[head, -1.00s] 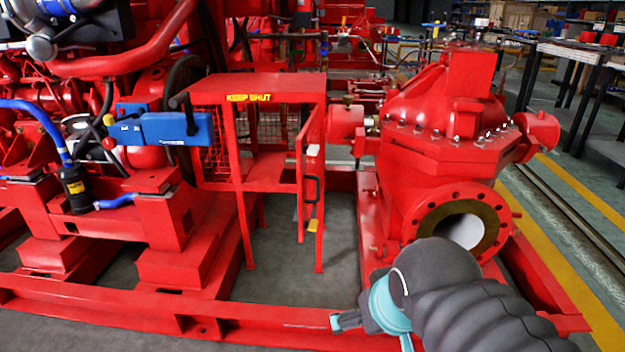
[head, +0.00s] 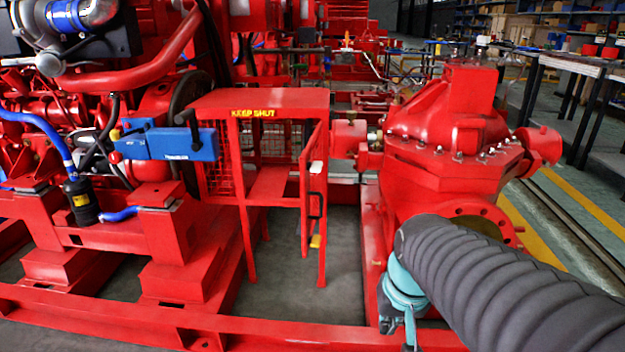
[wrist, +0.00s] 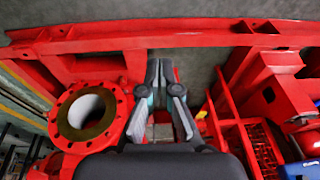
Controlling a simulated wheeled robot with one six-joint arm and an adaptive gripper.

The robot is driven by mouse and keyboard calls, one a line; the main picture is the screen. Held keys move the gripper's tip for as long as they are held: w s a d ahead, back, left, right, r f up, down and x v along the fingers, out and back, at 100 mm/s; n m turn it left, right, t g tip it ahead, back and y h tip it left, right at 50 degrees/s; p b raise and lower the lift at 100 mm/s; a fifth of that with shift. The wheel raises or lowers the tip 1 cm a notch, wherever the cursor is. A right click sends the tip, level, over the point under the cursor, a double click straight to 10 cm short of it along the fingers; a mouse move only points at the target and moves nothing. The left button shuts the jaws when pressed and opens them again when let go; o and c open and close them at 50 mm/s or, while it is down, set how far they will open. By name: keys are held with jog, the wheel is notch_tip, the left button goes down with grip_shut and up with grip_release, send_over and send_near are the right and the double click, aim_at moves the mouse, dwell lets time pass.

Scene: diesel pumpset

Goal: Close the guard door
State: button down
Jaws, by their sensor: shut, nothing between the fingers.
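The red guard (head: 262,100) with a "KEEP SHUT" label stands between engine and pump in the head view. Its guard door (head: 315,190) is a narrow red frame at the guard's right side, seen nearly edge-on and standing open. A black handle (head: 317,205) is on it, with a small yellow piece below. My gripper (head: 397,330) is low in front of the pump, right of the door and apart from it. In the wrist view my gripper (wrist: 159,70) has its fingers together and empty. The guard's mesh (wrist: 263,145) shows at lower right there.
The red pump (head: 445,150) stands right of the guard; my arm covers most of its front flange, which shows in the wrist view (wrist: 87,112). A red base rail (head: 250,328) runs along the front. Bare floor (head: 285,260) lies under the guard.

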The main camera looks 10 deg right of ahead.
jog(key=w+d+f+m+g+y+p, duration=0.1)
jog(key=w+d+f+m+y, duration=0.1)
jog(key=w+m+y, duration=0.3)
jog(key=w+d+f+m+g+y+p, duration=0.1)
jog(key=w+f+m, duration=0.15)
jog(key=w, duration=0.45)
jog(key=m+t+y, duration=0.5)
jog(key=m+y, duration=0.6)
jog(key=m, duration=0.1)
send_near(306, 181)
jog(key=shift+t, duration=0.3)
jog(key=x, duration=0.7)
jog(key=shift+s+a, duration=0.25)
